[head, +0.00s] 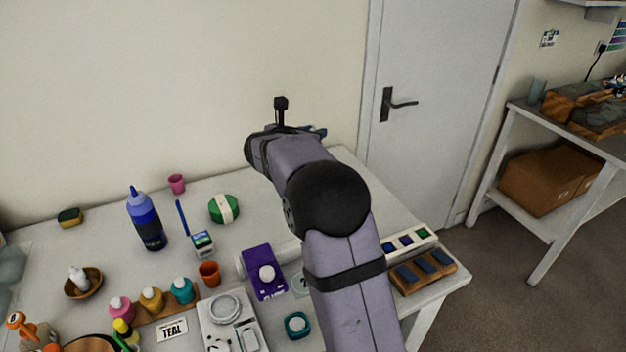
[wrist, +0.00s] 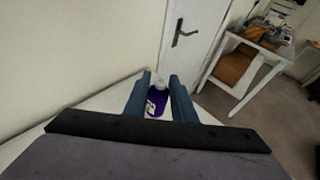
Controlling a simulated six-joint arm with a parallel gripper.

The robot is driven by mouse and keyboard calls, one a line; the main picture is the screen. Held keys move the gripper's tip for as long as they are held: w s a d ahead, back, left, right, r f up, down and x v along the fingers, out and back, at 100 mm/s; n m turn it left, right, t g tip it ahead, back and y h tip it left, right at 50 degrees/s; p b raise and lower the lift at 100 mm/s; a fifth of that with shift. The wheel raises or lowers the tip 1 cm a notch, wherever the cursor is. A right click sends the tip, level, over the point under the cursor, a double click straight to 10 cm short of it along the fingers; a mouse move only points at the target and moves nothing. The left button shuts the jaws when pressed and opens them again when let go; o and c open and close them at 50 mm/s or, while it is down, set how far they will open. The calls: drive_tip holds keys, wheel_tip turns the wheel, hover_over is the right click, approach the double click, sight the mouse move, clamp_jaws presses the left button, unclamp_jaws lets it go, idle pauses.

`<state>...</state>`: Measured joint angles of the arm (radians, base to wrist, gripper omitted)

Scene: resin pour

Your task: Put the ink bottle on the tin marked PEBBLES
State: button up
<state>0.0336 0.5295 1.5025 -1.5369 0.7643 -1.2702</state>
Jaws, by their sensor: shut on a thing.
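My gripper (wrist: 162,82) is shut on a purple bottle with a whitish top and a pale label, which I take as the ink bottle (wrist: 157,101). It sits between the two blue fingers in the wrist view. In the head view my arm hides the fingers and the bottle, and the arm's end is over the far right part of the table. No tin with a readable PEBBLES mark shows in either view. A round green thing with a cream band (head: 224,208) stands left of my arm; I cannot read any mark on it.
Small bottles crowd the front left. A grey door (head: 430,120) and wall stand behind.

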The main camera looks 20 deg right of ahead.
drive_tip(key=shift+f+p, duration=0.35)
drive_tip(key=shift+f, duration=4.65)
drive_tip(key=shift+f, duration=0.2)
drive_tip(key=o, duration=1)
drive_tip(key=shift+r, duration=0.3)
drive_tip(key=b+v, duration=0.3)
drive_tip(key=v, duration=0.9)
drive_tip(key=shift+f, duration=0.1)
